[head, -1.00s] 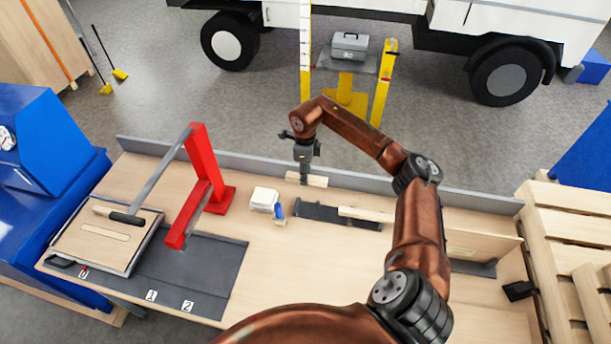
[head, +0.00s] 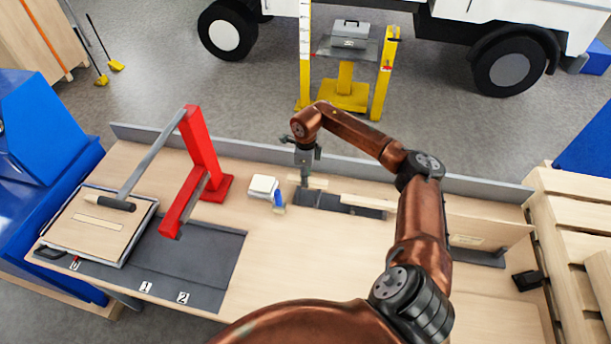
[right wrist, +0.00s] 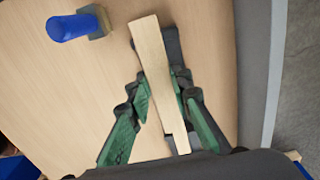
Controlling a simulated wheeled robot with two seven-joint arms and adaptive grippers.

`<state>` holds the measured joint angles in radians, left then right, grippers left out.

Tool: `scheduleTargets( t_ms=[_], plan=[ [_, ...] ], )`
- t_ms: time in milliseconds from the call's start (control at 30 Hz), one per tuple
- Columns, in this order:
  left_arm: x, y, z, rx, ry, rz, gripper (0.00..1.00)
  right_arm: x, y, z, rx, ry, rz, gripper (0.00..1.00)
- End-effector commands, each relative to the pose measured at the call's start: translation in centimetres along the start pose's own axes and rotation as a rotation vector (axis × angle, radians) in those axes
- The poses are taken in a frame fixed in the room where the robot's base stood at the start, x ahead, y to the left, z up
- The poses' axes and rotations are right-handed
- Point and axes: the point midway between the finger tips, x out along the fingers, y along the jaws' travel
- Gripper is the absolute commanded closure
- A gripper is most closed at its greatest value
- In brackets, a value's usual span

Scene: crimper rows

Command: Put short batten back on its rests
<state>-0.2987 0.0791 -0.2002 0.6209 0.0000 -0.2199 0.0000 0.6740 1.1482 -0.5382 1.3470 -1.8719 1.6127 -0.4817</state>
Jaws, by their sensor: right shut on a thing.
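The short batten (head: 318,183) is a pale wooden strip. My right gripper (head: 305,178) is shut on it, near the far left end of a dark base (head: 326,202) on the bench. In the right wrist view the batten (right wrist: 151,50) runs lengthwise between the green fingers of the gripper (right wrist: 162,88), partly covering a dark piece (right wrist: 172,45). I cannot tell whether the batten touches the base or hangs just above it. My left gripper is not in view.
A red lever press (head: 203,150) stands further left. The front middle of the bench (head: 290,260) is clear.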

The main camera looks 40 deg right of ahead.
Motion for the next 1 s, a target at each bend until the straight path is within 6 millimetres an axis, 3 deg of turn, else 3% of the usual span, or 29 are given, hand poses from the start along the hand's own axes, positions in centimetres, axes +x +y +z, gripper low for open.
scheduleTargets(
  t_ms=[500, 1000],
  plan=[
    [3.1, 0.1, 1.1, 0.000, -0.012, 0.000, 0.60, 5.1, 0.0, 0.0, 0.001, 0.000, -0.001, 1.00],
    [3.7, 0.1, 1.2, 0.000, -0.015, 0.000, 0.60, 6.2, 0.0, 0.0, 0.001, 0.000, -0.001, 1.00]
  ],
)
